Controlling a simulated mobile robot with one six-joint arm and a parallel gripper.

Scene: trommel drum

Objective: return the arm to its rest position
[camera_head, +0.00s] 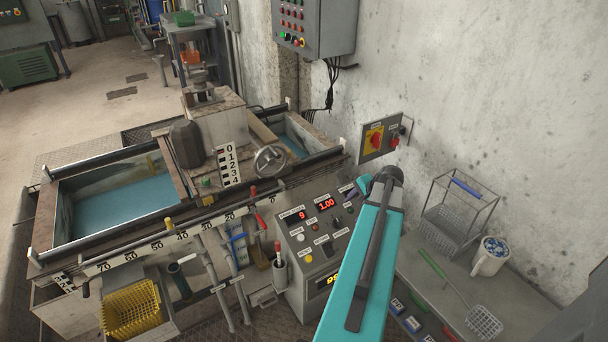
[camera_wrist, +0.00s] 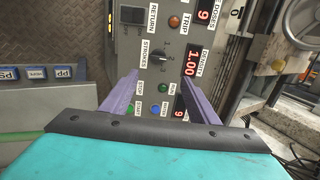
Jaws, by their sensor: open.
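My gripper (camera_wrist: 161,77) shows in the wrist view as two purple fingers, spread apart with nothing between them. They point at the grey control panel (camera_wrist: 158,62), with its knob, buttons and red displays behind the gap. In the head view my turquoise arm rises from the bottom edge over the right side of the control panel (camera_head: 307,228). Only a bit of a purple finger (camera_head: 363,183) shows beside the arm's end, and the rest is hidden. I cannot tell whether the fingers touch the panel.
A tank with blue liquid (camera_head: 118,208) and a handwheel (camera_head: 270,159) stand left of the panel. A wall switch box (camera_head: 380,138) is close to the arm's end. A wire basket (camera_head: 452,217), a white mug (camera_head: 489,260) and a green-handled skimmer (camera_head: 483,320) are on the right bench.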

